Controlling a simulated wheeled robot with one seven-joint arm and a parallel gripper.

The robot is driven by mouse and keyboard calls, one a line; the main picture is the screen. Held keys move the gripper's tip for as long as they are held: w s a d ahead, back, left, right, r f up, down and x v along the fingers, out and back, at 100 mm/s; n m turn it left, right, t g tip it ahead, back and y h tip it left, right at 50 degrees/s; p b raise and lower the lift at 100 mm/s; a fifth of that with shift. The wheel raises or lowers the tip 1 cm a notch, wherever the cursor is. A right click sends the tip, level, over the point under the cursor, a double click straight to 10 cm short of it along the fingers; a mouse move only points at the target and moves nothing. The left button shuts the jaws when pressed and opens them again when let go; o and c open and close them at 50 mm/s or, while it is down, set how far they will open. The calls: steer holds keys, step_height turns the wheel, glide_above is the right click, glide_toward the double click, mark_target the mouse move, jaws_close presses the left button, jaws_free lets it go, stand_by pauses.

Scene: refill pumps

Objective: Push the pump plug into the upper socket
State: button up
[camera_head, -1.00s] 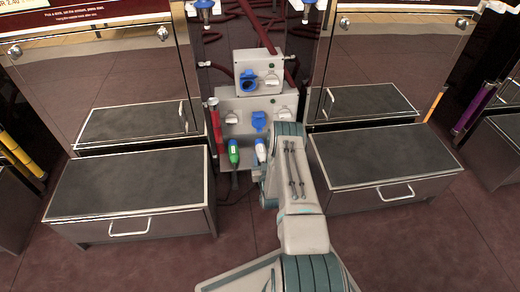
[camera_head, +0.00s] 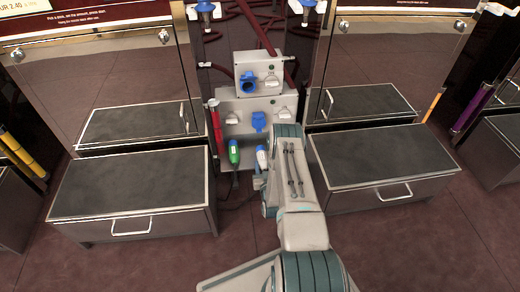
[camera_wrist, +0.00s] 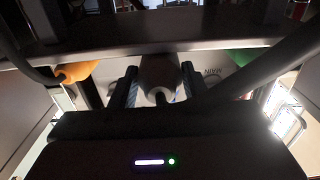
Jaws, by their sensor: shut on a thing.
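In the head view my gripper is mostly hidden behind my own arm. The upper socket (camera_head: 248,82) is a blue round fitting on the front of the upper grey box (camera_head: 266,66). It appears open, with a dark inside. The plug is well below it and apart from it.
The lower box (camera_head: 236,112) carries another blue socket (camera_head: 258,121). A green plug (camera_head: 234,151) hangs left of the held plug; green also shows in the wrist view (camera_wrist: 247,57). Low dark-topped cabinets (camera_head: 135,190) (camera_head: 380,157) flank the space. An orange thing (camera_wrist: 77,71) is at left.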

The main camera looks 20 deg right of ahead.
mark_target(264, 166)
steer(key=shift+s+a, duration=0.15)
steer(key=shift+s, duration=0.3)
steer(key=shift+r+p, duration=1.35)
steer(key=shift+r, duration=0.15)
stand_by(0.4)
